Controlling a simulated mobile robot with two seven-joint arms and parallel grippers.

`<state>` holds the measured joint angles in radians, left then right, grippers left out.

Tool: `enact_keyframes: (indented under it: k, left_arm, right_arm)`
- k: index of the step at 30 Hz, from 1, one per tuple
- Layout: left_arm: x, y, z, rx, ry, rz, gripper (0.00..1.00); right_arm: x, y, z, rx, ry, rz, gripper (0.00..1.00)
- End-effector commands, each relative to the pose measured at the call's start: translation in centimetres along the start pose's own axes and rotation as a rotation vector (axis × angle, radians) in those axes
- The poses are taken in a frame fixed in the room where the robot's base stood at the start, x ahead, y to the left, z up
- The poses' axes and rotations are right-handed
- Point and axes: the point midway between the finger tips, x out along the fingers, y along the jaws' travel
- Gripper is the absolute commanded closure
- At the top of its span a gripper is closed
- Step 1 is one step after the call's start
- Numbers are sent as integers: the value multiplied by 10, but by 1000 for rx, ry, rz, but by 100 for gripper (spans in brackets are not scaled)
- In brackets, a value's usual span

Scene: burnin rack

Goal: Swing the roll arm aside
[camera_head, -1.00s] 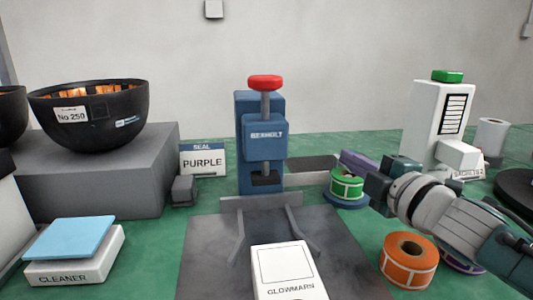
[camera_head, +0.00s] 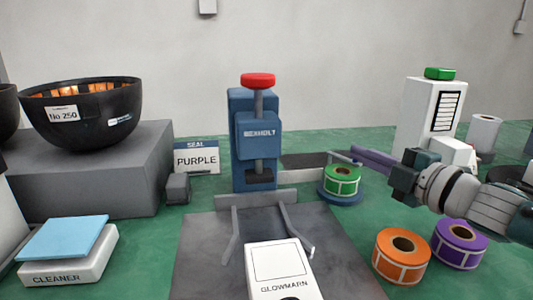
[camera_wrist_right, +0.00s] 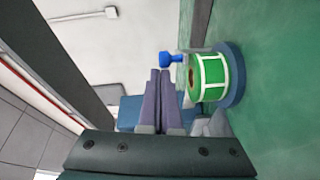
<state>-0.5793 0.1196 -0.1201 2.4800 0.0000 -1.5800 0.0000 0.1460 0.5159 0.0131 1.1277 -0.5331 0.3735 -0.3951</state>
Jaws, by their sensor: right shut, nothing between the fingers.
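A green label roll (camera_head: 342,183) sits on a round blue base right of the blue press (camera_head: 255,140). A small blue knob (camera_head: 357,162), seemingly the end of the roll arm, shows at the roll's upper back edge; most of the arm is hard to make out. In the right wrist view the knob (camera_wrist_right: 172,58) stands beside the green roll (camera_wrist_right: 208,78). My right gripper (camera_head: 356,151) reaches in from the right with its purple-grey fingers shut and empty. Its fingertips (camera_wrist_right: 160,72) are close to the knob; I cannot tell whether they touch. My left gripper is out of view.
An orange roll (camera_head: 402,257) and a purple roll (camera_head: 460,244) lie below my right arm. A white machine with a green top (camera_head: 432,110) stands behind it. A white Glowmarn box (camera_head: 283,271) lies on the grey mat in front. Green table is free around the rolls.

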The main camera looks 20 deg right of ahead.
Motion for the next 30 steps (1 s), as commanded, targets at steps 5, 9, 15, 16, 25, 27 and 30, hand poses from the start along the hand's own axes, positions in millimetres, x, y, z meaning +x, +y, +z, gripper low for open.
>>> enact_keyframes:
  k: [5,9,15,16,25,27,30]
  left_arm:
    - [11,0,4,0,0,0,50]
    - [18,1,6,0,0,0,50]
    - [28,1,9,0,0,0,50]
    - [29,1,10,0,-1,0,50]
    - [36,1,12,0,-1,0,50]
    - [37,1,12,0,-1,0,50]
    - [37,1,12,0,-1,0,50]
  right_arm:
    - [0,0,17,-2,-2,1,100]
    - [2,2,28,-2,-2,1,100]
    - [5,4,40,-1,-2,1,100]
    - [6,5,42,-1,-2,1,100]
    - [10,8,51,0,-2,0,100]
    - [10,8,52,1,-2,0,100]
    - [11,8,52,1,-2,0,100]
